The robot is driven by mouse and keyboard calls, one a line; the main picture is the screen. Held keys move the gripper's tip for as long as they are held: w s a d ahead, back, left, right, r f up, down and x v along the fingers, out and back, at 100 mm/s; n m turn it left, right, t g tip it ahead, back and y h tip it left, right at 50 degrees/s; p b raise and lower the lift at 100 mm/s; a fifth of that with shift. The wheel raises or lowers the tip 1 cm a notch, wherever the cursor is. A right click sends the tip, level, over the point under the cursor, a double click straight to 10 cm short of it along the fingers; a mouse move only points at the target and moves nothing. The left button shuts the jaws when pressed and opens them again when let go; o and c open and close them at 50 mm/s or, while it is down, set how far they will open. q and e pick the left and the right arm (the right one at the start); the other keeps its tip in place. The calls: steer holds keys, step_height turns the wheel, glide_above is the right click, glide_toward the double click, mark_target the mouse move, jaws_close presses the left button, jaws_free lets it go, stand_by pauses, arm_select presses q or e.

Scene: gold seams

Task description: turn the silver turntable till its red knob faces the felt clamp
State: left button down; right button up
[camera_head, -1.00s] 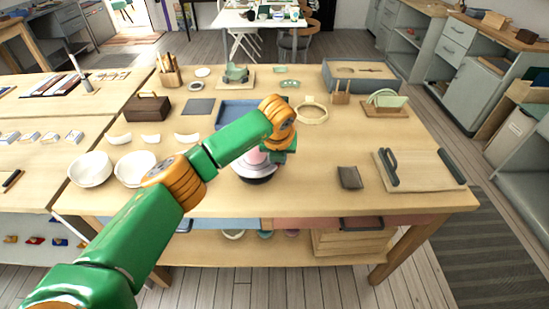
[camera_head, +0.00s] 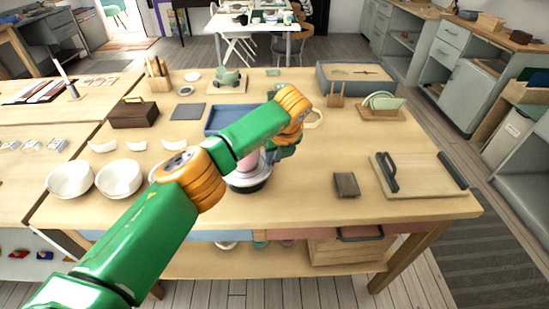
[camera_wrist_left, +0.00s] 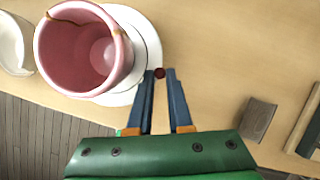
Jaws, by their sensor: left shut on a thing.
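The silver turntable (camera_head: 250,187) stands on the near middle of the table, partly hidden by my left arm. It also shows in the left wrist view (camera_wrist_left: 152,50), bearing a pink cup (camera_wrist_left: 85,52) with gold seams. The dark red knob (camera_wrist_left: 160,73) is at the turntable's right rim in that view. My left gripper (camera_wrist_left: 160,76) is shut on the knob, one finger on each side. In the head view the left gripper (camera_head: 273,155) is at the turntable's right side. I cannot tell for certain which thing is the felt clamp. My right gripper is not in view.
White bowls (camera_head: 119,178) stand left of the turntable. A blue tray (camera_head: 222,118) lies behind it, and a green object on a board (camera_head: 228,80) stands farther back. A dark small block (camera_head: 346,184) and a handled board (camera_head: 420,175) lie to the right.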

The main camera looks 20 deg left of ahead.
arm_select(q)
steer(key=shift+w+n, duration=0.15)
steer(key=shift+n, duration=0.15)
stand_by(0.5)
steer(key=c, duration=0.8)
jaws_free()
steer(key=shift+w+a+f, duration=0.1)
steer(key=shift+w, duration=0.05)
steer(key=shift+c, duration=0.2)
steer(key=b+v, duration=0.1)
steer(key=v, duration=0.6)
